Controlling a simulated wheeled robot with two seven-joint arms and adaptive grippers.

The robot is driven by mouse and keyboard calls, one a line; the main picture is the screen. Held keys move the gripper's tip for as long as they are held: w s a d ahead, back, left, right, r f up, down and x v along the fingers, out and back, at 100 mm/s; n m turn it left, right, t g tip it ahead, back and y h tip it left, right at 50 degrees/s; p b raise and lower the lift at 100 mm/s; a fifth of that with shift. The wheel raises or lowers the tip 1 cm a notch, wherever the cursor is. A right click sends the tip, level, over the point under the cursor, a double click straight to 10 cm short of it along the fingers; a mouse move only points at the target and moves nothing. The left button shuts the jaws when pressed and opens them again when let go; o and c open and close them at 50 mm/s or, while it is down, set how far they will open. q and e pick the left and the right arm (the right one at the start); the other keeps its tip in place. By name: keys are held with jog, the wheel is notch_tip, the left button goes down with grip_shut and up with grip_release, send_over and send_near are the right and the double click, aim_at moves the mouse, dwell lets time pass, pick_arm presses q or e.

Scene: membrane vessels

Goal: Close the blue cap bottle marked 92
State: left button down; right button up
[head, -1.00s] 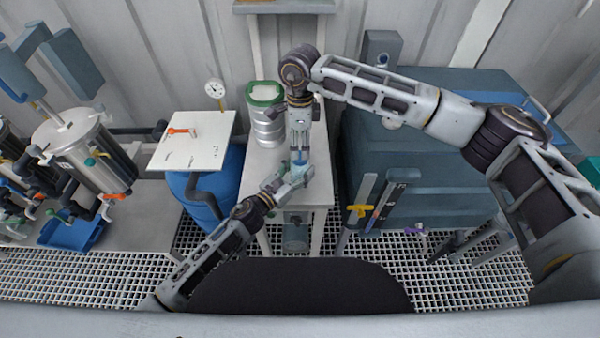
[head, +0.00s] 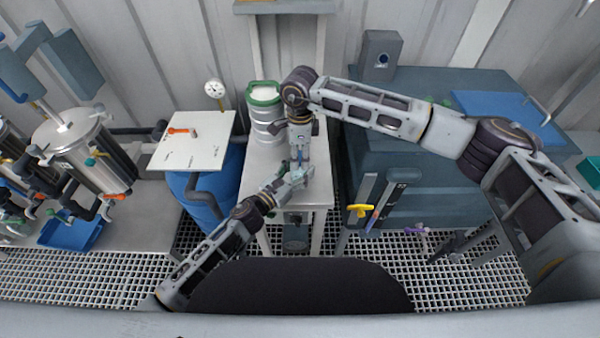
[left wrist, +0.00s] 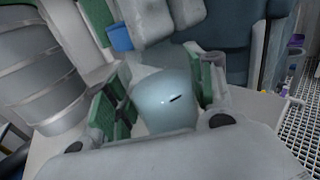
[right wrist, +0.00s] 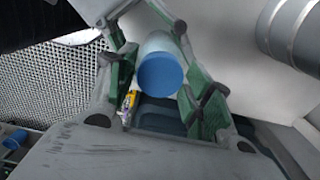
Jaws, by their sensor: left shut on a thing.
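The bottle has a pale blue body with a small dark mark in the left wrist view (left wrist: 165,103). My left gripper (head: 296,176) is shut on it above the small white table. A blue cap (right wrist: 160,74) faces my right wrist camera, in line with the pale body behind it. My right gripper (right wrist: 158,88) has one green-padded finger on each side of the cap; whether the pads touch it is unclear. A bit of blue also shows by the right fingers in the left wrist view (left wrist: 120,37). Whether the cap is seated is hidden, and no number is readable.
A steel canister with a green rim (head: 264,108) stands close behind and left of the grippers on the white table (head: 256,170). A blue barrel under a white board (head: 190,142) is at the left. A blue-grey cabinet (head: 430,160) stands at the right.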

jog(key=c, duration=0.7)
jog(key=o, duration=1.2)
jog(key=shift+r, duration=0.1)
jog(key=shift+r, duration=5.9)
pick_arm(q)
jog(key=shift+c, duration=2.4)
grip_release()
jog(key=v, duration=1.2)
